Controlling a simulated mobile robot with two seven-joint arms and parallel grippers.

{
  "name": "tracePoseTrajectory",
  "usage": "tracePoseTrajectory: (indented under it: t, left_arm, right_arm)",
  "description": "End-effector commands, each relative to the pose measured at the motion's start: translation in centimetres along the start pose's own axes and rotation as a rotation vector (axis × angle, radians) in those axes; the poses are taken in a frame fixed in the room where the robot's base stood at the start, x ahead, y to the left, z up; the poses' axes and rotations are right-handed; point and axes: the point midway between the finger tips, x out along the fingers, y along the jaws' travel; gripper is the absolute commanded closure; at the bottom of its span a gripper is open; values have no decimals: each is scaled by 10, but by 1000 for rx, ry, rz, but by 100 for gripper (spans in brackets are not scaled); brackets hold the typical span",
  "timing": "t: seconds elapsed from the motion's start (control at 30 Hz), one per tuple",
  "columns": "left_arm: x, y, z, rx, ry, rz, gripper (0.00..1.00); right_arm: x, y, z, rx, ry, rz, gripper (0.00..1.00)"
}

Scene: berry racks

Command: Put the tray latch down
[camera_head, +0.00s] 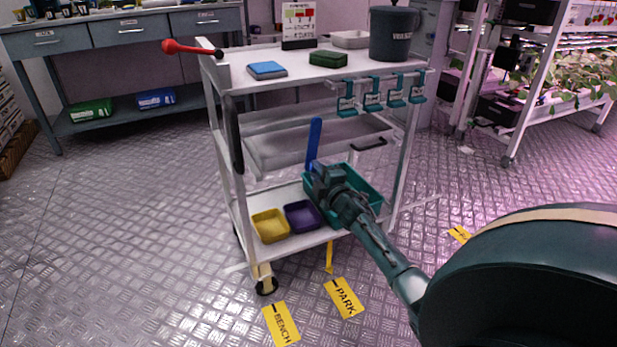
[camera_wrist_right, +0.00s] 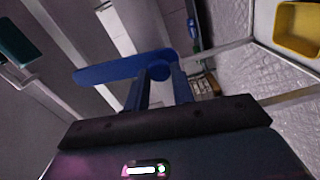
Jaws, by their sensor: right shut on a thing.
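The blue lever (camera_head: 315,138), which looks like the tray latch, stands nearly upright at the front of the white cart in the head view. My right gripper (camera_head: 319,172) reaches in from the lower right and is shut at the lever's lower end. In the right wrist view the lever (camera_wrist_right: 108,69) points left from a round end, and the two fingers (camera_wrist_right: 160,82) close on it there. The grey tray (camera_head: 290,152) lies on the cart's middle level, behind the lever. My left gripper is not in view.
A teal bin (camera_head: 371,190), a purple bin (camera_head: 302,215) and a yellow bin (camera_head: 270,226) sit on the lower shelf around my gripper. Teal hooks (camera_head: 373,96) hang at the top shelf's edge. A red-knobbed lever (camera_head: 190,48) sticks out left.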

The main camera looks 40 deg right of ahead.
Motion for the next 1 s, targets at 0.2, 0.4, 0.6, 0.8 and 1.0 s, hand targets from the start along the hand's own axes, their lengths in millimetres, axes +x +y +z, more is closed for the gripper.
tracePoseTrajectory:
  t: [0.2, 0.4, 0.6, 0.8, 1.0]
  left_arm:
    - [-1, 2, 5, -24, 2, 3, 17]
    - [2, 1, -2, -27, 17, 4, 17]
    - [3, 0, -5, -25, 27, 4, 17]
    - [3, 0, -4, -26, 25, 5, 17]
    - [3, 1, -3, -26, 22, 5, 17]
  right_arm:
    - [0, -2, 14, -104, -1, -3, 100]
    - [0, 0, 19, -148, -1, -3, 100]
    - [0, 0, 21, -162, -2, -3, 100]
    - [0, 1, 21, -162, -3, -3, 100]
    - [0, 1, 21, -161, -3, -2, 66]
